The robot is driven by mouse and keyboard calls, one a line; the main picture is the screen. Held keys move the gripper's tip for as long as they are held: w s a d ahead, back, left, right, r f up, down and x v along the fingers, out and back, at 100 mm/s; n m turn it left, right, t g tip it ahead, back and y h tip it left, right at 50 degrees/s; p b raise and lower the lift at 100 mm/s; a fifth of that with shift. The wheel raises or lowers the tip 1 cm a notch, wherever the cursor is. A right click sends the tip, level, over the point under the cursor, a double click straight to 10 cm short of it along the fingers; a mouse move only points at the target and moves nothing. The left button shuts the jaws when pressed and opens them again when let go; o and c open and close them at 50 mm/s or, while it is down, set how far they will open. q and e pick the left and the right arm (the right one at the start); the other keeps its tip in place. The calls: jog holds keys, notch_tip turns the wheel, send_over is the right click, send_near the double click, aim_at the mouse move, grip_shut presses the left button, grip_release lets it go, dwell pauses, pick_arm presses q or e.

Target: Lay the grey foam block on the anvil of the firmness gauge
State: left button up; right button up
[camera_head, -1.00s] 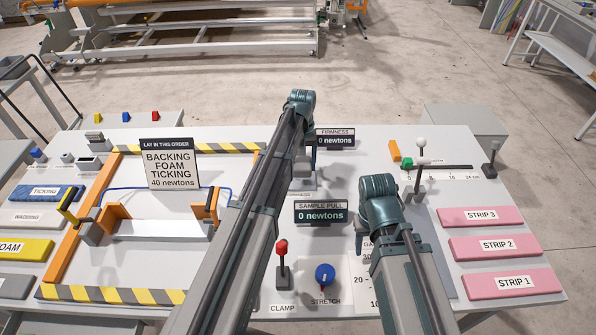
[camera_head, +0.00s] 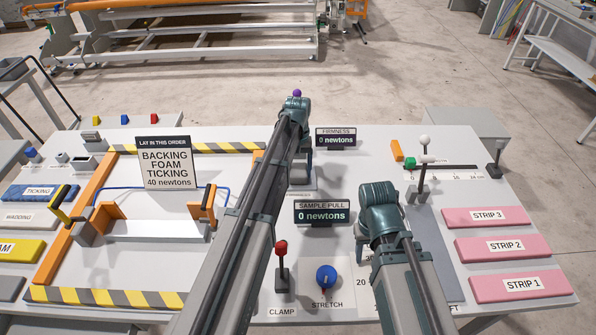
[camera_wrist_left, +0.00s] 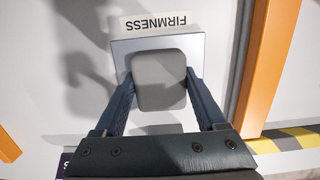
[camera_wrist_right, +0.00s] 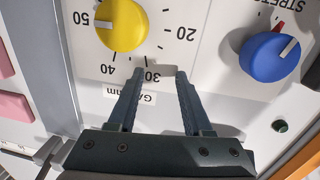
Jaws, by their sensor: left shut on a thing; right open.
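The grey foam block (camera_wrist_left: 158,82) shows in the left wrist view between the fingers of my left gripper (camera_wrist_left: 160,86), which is shut on it. Behind it is the silver-grey plate (camera_wrist_left: 197,50) of the firmness gauge, beside a FIRMNESS label (camera_wrist_left: 155,22). The block overlaps the plate in this view; I cannot tell whether it touches it. In the head view my left arm hides the block and most of the gauge; the firmness display (camera_head: 336,139) reads 0 newtons. My right gripper (camera_wrist_right: 161,76) is open and empty above a dial plate with a yellow knob (camera_wrist_right: 122,25).
The sample pull display (camera_head: 321,212), red clamp lever (camera_head: 281,250) and blue stretch knob (camera_head: 326,278) stand between my arms. An orange-sided layup frame (camera_head: 68,240) is on the left. Pink strips (camera_head: 510,217) lie on the right.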

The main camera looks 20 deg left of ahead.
aim_at(298, 166)
pick_arm(q)
jog(key=o, duration=1.4)
pick_arm(e)
jog(key=shift+r, duration=0.1)
